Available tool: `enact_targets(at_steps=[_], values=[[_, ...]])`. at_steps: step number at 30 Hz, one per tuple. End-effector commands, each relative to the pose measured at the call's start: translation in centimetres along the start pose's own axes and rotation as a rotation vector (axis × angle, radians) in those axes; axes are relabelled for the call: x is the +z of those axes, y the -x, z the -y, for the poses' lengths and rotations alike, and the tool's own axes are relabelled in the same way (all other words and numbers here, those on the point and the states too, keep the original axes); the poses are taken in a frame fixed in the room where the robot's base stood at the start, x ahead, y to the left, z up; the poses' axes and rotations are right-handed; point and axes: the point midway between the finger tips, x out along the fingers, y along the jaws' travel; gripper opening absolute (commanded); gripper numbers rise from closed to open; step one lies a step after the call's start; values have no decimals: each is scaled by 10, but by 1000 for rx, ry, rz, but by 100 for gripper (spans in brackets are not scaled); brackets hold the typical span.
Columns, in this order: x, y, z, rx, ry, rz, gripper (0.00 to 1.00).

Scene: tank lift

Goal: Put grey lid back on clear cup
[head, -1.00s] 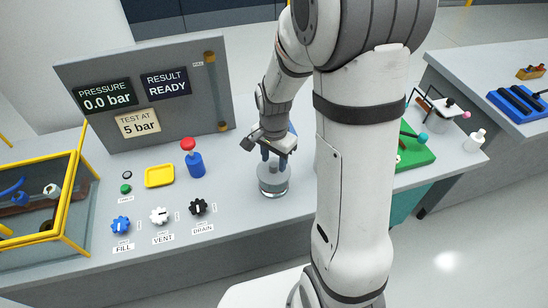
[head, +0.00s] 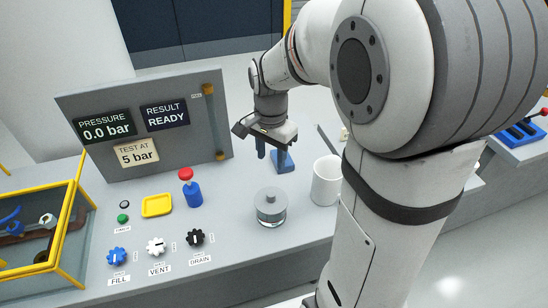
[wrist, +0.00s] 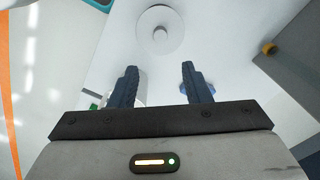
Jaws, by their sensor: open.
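The clear cup (head: 271,219) stands upright on the grey bench. The grey lid (head: 270,199), a round disc with a small knob, lies on top of it and looks level. In the wrist view the lid (wrist: 148,40) shows from above as a pale disc, beyond my fingertips. My gripper (head: 272,158) is open and empty, above and behind the cup in the head view, clear of the lid. Its two blue fingers also show apart in the wrist view (wrist: 160,72).
A white mug (head: 326,182) stands right of the cup. To the left are a blue post with a red top (head: 192,192), a yellow tray (head: 143,212), several knobs and a gauge panel (head: 150,130). Bare bench lies in front of the cup.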

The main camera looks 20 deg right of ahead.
Motion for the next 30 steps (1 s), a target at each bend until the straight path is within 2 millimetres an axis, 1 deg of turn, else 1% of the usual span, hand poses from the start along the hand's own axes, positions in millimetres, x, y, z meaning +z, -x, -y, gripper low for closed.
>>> enact_targets(at_steps=[2, 5, 9, 12, 15, 18, 21, 30], values=[[5, 9, -7, -15, 50, -12, 43], [18, 21, -25, -44, 187, -40, 43], [43, 37, -59, -89, 452, -107, 43], [60, 41, -81, -108, 631, -156, 43], [72, 42, -98, -117, 773, -199, 43], [80, 42, -108, -120, 867, -229, 43], [84, 41, -112, -120, 912, -242, 43], [84, 40, -112, -119, 921, -243, 43]])
